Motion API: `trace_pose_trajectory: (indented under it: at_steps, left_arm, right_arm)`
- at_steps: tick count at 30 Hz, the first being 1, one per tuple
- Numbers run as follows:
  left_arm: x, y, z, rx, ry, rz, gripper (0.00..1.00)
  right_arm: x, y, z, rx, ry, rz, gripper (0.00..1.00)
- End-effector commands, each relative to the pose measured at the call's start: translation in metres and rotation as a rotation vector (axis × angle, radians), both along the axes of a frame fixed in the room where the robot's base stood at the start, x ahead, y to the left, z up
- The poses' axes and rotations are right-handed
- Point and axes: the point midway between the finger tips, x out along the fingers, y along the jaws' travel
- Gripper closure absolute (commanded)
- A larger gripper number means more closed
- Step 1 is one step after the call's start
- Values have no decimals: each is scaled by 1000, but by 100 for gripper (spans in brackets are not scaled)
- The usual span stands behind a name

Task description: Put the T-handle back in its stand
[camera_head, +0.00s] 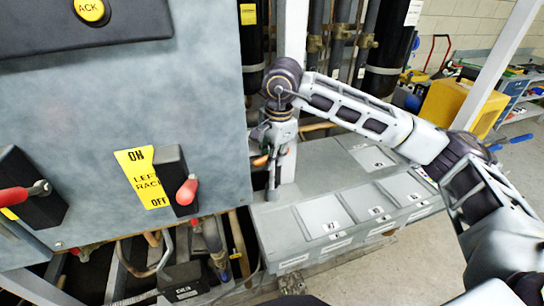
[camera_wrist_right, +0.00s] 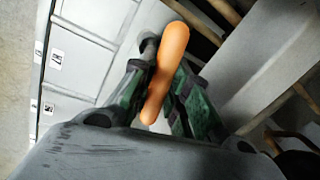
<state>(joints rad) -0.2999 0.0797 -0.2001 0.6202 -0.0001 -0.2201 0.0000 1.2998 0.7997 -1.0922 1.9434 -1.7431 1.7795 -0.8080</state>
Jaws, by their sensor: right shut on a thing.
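My right gripper (camera_head: 270,160) hangs fingers-down above the near left end of a grey metal bench with numbered panels (camera_head: 285,232). In the right wrist view its green-padded fingers (camera_wrist_right: 158,100) are shut on the T-handle's orange grip (camera_wrist_right: 172,50), which slants between them. In the head view only a small orange bit of the T-handle (camera_head: 261,161) shows beside the fingers. A dark, thin shape below the fingers may be its stem or a finger; I cannot tell. I cannot make out the stand clearly. My left gripper is out of view.
A grey panel with a red-handled switch (camera_head: 186,190) and a yellow ON/OFF label (camera_head: 143,178) stands close left of the gripper. Dark vertical pipes (camera_head: 340,40) rise behind. Pipes and hoses crowd the lower left. Open floor (camera_head: 390,275) lies at right.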

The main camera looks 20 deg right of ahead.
Motion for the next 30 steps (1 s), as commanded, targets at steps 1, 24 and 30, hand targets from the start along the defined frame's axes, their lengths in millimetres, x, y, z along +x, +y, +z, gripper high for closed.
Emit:
trace_pose_trajectory:
  at_steps: [1, 24, 30]
  left_arm:
    - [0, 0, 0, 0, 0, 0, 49]
    - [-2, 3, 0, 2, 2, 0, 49]
    - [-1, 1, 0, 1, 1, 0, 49]
  right_arm:
    - [0, 0, 1, 0, -1, 0, 100]
    - [0, 0, 1, 0, 1, 0, 58]
    - [-1, -1, 12, -1, -1, 0, 58]
